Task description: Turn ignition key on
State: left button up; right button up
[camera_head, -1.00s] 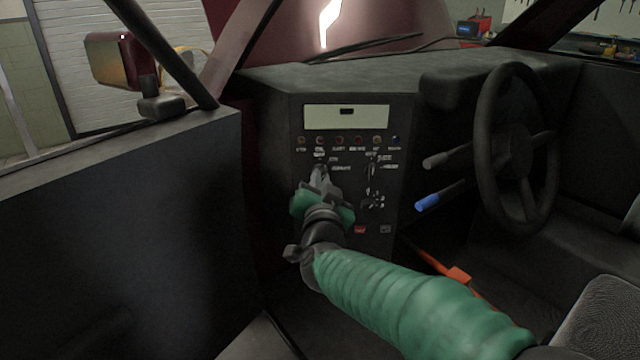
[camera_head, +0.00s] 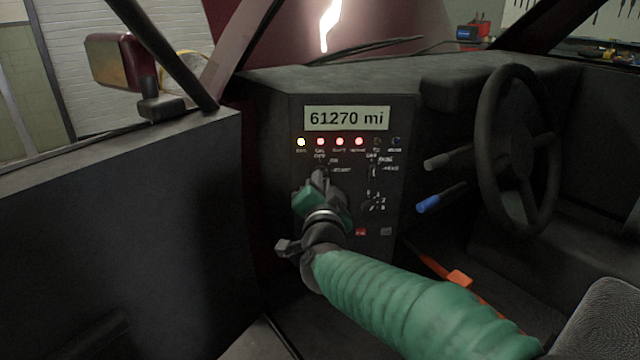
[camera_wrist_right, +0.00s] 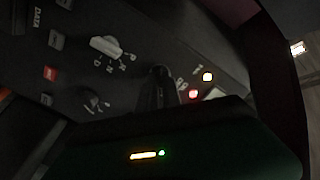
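My right gripper (camera_head: 320,178) is at the ignition switch on the upper left of the black dash panel (camera_head: 405,140), in the head view. Its fingers look shut on the ignition key, which they hide almost wholly; the gripper is rolled to one side. In the right wrist view a dark finger (camera_wrist_right: 157,88) reaches to the panel, and the key cannot be made out. The display (camera_head: 347,118) above is lit and reads 61270 mi. Below it a yellow lamp (camera_head: 301,142) and several red lamps (camera_head: 340,142) glow. My left gripper is not in view.
Right of my gripper are a selector lever (camera_head: 372,170), a rotary knob (camera_head: 373,206) and a red button (camera_head: 360,232). The steering wheel (camera_head: 518,150) and a blue-tipped stalk (camera_head: 428,205) stand further right. The open door (camera_head: 120,220) bounds the left.

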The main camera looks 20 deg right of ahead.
jog(key=o, duration=0.5)
jog(key=shift+f, duration=0.1)
jog(key=shift+c, duration=0.2)
jog(key=p+v, duration=0.5)
jog(key=v, duration=1.2)
